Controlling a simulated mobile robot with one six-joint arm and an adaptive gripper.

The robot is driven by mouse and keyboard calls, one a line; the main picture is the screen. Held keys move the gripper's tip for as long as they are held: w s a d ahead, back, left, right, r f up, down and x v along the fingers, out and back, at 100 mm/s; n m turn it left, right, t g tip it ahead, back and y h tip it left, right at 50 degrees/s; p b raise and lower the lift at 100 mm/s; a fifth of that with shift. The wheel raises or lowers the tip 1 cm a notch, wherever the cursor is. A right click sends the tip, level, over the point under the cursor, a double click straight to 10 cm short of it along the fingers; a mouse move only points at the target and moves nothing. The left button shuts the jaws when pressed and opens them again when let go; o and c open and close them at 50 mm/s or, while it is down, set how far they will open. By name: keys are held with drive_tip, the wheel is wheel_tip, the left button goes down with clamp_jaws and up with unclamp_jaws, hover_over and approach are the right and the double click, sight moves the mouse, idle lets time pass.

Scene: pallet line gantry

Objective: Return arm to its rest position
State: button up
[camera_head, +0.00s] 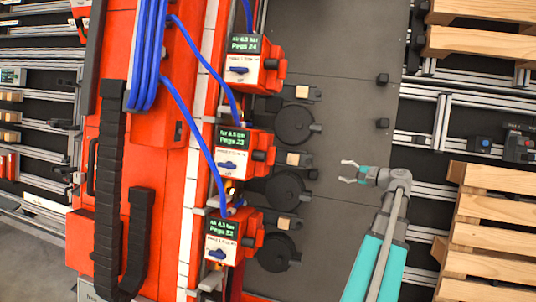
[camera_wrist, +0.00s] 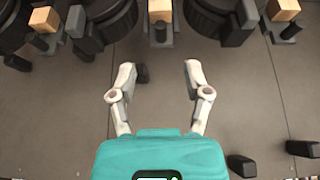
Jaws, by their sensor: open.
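My gripper (camera_head: 345,172) is open and empty. In the head view it hangs over the bare grey panel, to the right of the dark round parts and apart from them. My teal arm comes up from the lower right. In the wrist view the two grey fingers of my gripper (camera_wrist: 158,80) are spread, with nothing between them but grey surface. A small wooden block (camera_wrist: 159,8) on a dark holder lies beyond the fingertips, not touched.
Several red units with green displays (camera_head: 251,62) and blue hoses line the left of the panel. Dark round parts (camera_head: 294,124) stand beside them. Wooden pallets (camera_head: 490,235) and metal rails (camera_head: 440,97) are on the right. The grey panel (camera_head: 345,115) around my gripper is mostly clear.

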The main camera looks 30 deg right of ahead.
drive_tip(key=shift+s+a+r, duration=0.1)
drive_tip(key=shift+s+r, duration=0.15)
drive_tip(key=shift+s, duration=0.35)
idle(0.3)
